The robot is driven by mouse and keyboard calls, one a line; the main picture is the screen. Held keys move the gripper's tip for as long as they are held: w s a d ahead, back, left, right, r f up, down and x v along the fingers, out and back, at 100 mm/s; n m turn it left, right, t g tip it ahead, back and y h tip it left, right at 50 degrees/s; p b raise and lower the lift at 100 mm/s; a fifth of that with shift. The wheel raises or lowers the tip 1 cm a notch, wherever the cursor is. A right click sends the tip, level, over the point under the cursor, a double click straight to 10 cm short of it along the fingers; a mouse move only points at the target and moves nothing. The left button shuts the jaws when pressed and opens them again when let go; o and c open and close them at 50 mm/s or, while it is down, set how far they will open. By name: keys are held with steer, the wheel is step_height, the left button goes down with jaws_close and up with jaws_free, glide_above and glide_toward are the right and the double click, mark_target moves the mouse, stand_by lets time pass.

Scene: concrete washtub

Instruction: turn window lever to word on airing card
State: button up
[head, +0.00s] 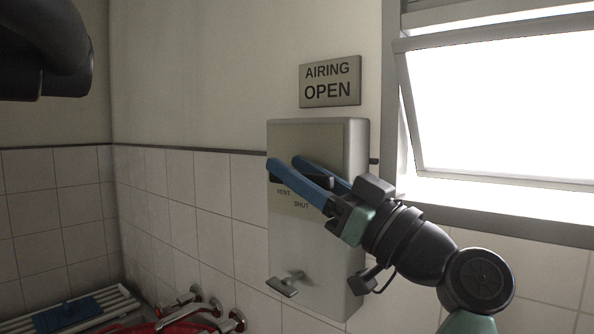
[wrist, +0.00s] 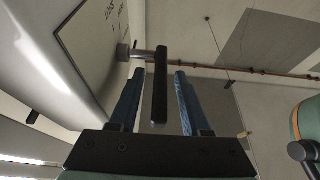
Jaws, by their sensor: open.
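The airing card (head: 330,81) on the wall reads "AIRING OPEN". Below it a beige box (head: 335,137) carries a dark bar lever (head: 318,182), which lies about level in the head view. The words VENT and SHUT show beneath it; any other word is hidden or unreadable. My gripper (head: 286,163) reaches in from the right with its two blue fingers open at the lever. In the wrist view the lever (wrist: 160,88) stands between the fingers (wrist: 159,74), with a visible gap to each. Its stem meets the box face at the left.
A small grey T-handle (head: 283,287) juts from the lower box. A tilted window (head: 500,105) is at right, above a sill. Tiled wall left of the box is clear.

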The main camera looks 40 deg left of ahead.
steer(key=b+v, duration=0.2)
steer(key=v, duration=1)
steer(key=shift+d+f+b, duration=0.2)
steer(key=shift+d+b, duration=0.15)
steer(key=shift+w, duration=0.1)
steer(key=w+d+r+m+t+h+p, duration=0.2)
steer(key=d+r+m+t+h+p, duration=0.25)
steer(key=t, duration=0.45)
steer(key=w+d+r+m+t+h+p, duration=0.2)
steer(key=r+m+t+h+p, duration=0.1)
steer(key=m+t+h, duration=0.5)
steer(key=s+d+r+m+t+h+p, duration=0.4)
steer(key=s+d+r+m+t+h, duration=0.1)
steer(key=s+d+r+t+h, duration=0.5)
steer(key=s+r, duration=0.2)
steer(key=s, duration=0.1)
steer(key=shift+d, duration=0.4)
